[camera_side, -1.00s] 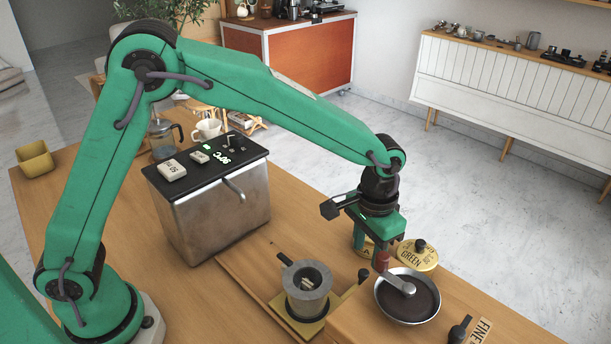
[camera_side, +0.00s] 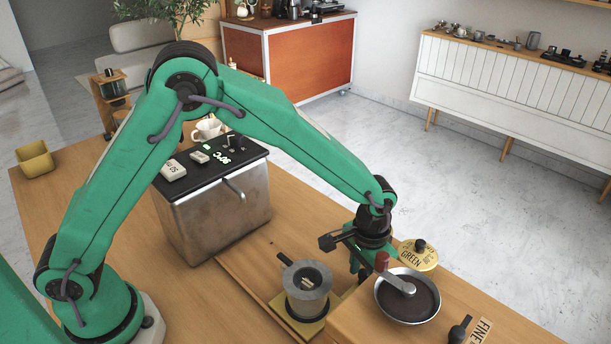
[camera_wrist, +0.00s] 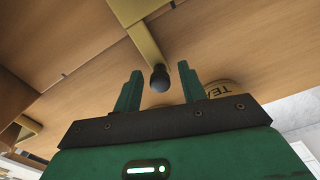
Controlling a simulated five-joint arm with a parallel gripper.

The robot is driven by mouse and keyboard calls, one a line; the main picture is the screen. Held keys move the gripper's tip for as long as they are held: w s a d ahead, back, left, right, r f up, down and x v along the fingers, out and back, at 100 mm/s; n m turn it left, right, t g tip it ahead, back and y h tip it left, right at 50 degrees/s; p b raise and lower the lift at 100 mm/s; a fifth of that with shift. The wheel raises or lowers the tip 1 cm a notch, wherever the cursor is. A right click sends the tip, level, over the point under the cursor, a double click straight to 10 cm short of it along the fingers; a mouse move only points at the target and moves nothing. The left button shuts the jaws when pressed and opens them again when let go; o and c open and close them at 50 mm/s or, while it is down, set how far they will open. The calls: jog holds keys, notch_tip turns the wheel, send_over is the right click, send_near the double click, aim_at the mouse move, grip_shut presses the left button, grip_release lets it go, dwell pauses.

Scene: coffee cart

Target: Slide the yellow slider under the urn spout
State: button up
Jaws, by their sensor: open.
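The yellow slider (camera_side: 300,328) is a flat plate at the front of the wooden counter, with a grey metal pot (camera_side: 307,290) standing on it. In the wrist view the slider's yellow bar (camera_wrist: 145,35) ends in a round black knob (camera_wrist: 160,82). My gripper (camera_wrist: 160,72) is open, with its two green fingers on either side of the knob and visible gaps to it. In the side view my gripper (camera_side: 358,262) is low at the slider's right end and largely hides the knob. The urn is a metal box with a black top (camera_side: 210,210); its spout (camera_side: 234,189) sticks out.
A pan (camera_side: 408,300) with a red-handled tool sits on a raised wooden block right of my gripper. A yellow-lidded "GREEN" tin (camera_side: 418,257) stands behind it. A wooden ledge borders the slider's lane.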

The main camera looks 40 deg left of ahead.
grip_shut()
jog(key=shift+a, duration=0.1)
jog(key=a, duration=1.8)
jog(key=shift+a, duration=0.2)
grip_release()
